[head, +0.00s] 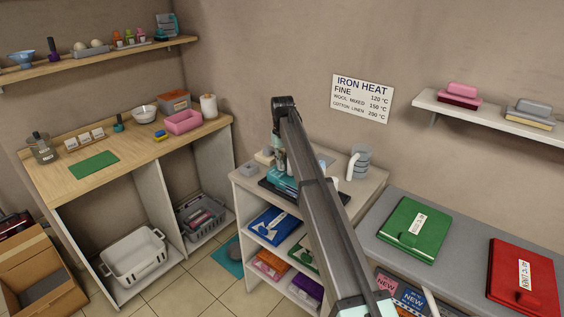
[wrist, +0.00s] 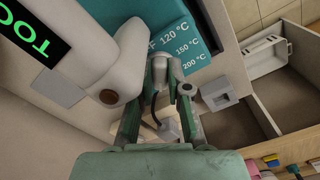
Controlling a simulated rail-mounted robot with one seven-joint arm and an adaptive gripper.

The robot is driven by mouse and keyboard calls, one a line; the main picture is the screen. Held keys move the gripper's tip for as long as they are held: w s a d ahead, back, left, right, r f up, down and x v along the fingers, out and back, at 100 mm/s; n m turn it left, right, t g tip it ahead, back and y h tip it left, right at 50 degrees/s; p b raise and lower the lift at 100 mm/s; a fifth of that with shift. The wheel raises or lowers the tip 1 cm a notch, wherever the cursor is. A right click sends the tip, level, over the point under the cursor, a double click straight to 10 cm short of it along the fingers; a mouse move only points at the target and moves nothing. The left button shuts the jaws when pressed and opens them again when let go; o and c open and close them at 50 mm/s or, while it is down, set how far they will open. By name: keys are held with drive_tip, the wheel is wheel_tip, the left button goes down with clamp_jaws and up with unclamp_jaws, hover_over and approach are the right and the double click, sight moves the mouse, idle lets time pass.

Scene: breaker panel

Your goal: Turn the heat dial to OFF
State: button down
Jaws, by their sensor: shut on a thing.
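The heat dial (wrist: 173,70) is a small pale grey knob on a teal panel (wrist: 195,30) in the wrist view. Labels 120 °C, 150 °C and 200 °C run beside it; a letter F shows next to 120 °C, the rest of that word hidden. My gripper (wrist: 171,80) is shut on the dial, one finger on each side. I cannot read where the dial points. In the head view the teal unit (head: 282,182) stands on the white cabinet, and my arm hides the dial and most of my gripper.
A rounded white part (wrist: 122,65) and a dark display with green letters (wrist: 35,32) sit close left of my fingers. A grey-white jug (head: 360,163) stands right of the unit. A grey bench (head: 378,222) with green and red folders lies further right.

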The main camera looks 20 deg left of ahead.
sight(283, 163)
drive_tip(key=n, duration=0.6)
drive_tip(key=shift+w+n, duration=0.15)
drive_tip(key=shift+n, duration=0.15)
idle(0.4)
drive_tip(key=c, duration=1.4)
unclamp_jaws()
drive_tip(key=shift+r, duration=0.1)
wheel_tip(283, 163, up, 12)
